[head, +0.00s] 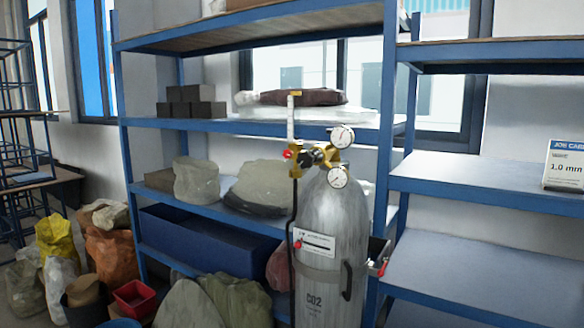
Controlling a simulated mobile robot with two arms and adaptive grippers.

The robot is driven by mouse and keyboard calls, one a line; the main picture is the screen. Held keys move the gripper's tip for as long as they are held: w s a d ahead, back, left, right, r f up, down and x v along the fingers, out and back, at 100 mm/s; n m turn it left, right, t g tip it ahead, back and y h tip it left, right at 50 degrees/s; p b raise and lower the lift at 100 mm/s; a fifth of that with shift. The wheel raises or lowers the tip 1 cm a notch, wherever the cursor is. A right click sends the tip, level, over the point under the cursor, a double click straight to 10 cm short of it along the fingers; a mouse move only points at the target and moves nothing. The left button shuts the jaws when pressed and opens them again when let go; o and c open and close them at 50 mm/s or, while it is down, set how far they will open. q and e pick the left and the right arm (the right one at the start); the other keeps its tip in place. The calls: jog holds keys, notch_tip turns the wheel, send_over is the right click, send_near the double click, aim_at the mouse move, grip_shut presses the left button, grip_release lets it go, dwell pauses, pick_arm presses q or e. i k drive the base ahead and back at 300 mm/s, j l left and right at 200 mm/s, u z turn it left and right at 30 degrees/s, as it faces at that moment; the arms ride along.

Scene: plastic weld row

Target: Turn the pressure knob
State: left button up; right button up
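A grey gas cylinder (330,235) marked CO2 stands upright in front of the blue shelves. A brass regulator (298,157) sits on its top. A dark knob (316,156) is at the regulator's middle, facing me; it appears to be the pressure knob. A small red part (287,154) is at the regulator's left end. One round gauge (342,137) is above right of the knob and another gauge (338,177) is below right. Their readings are too small to tell. Neither of my grippers is in view, and nothing touches the knob.
A clear upright tube (291,118) rises from the regulator's left, and a black hose (290,222) hangs below it. Blue shelves (240,126) with sacks and dark blocks stand behind. Bags and a red bin (135,298) crowd the lower left. The right shelves (470,185) are mostly bare.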

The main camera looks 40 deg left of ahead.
aim_at(305, 159)
jog(key=u, duration=1.15)
